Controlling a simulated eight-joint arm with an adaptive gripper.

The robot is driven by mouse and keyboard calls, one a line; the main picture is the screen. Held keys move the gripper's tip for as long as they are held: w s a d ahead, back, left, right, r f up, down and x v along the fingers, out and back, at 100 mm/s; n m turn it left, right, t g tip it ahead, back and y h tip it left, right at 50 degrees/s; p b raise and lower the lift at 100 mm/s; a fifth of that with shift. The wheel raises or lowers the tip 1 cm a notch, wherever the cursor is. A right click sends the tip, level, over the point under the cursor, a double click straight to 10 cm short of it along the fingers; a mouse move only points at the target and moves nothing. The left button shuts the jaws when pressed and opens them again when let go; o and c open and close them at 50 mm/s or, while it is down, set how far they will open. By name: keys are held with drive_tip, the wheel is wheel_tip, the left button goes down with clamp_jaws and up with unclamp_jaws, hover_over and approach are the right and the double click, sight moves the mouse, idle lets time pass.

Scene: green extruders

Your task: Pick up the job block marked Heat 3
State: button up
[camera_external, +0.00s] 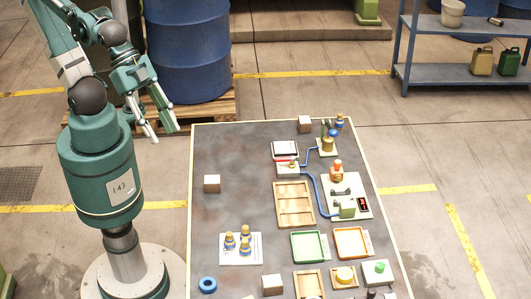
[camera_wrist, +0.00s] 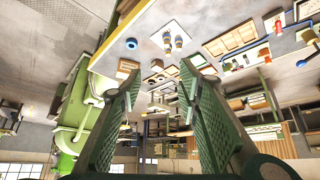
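Three small brown cube blocks are on the grey table (camera_external: 235,212). One block (camera_external: 304,124) is near the far edge, one block (camera_external: 212,183) is near the left edge, and one block (camera_external: 272,285) is near the front. No marking is legible on any of them, so I cannot tell which is Heat 3. My gripper (camera_external: 164,135) is raised beyond the table's left edge, apart from all the blocks. Its fingers are spread with nothing between them. The wrist view shows the open fingers (camera_wrist: 162,68) and a tilted, upside-down scene.
A white card with several yellow-and-blue pieces (camera_external: 245,235) and a blue ring (camera_external: 207,285) lie on the table's left. Wooden tray (camera_external: 279,204), green tray (camera_external: 309,246), orange tray (camera_external: 352,242) and a hose-linked apparatus (camera_external: 327,145) crowd the right. Blue drums (camera_external: 188,50) stand behind.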

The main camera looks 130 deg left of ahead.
drive_tip(key=shift+o, duration=0.3)
drive_tip(key=o, duration=0.3)
drive_tip(key=shift+a+f, duration=0.1)
drive_tip(key=n+g+b, duration=0.5)
drive_tip(key=n+g, duration=0.2)
drive_tip(key=n, duration=0.2)
hover_over(212, 179)
wheel_tip(212, 179, down, 25)
drive_tip(key=shift+r, duration=0.1)
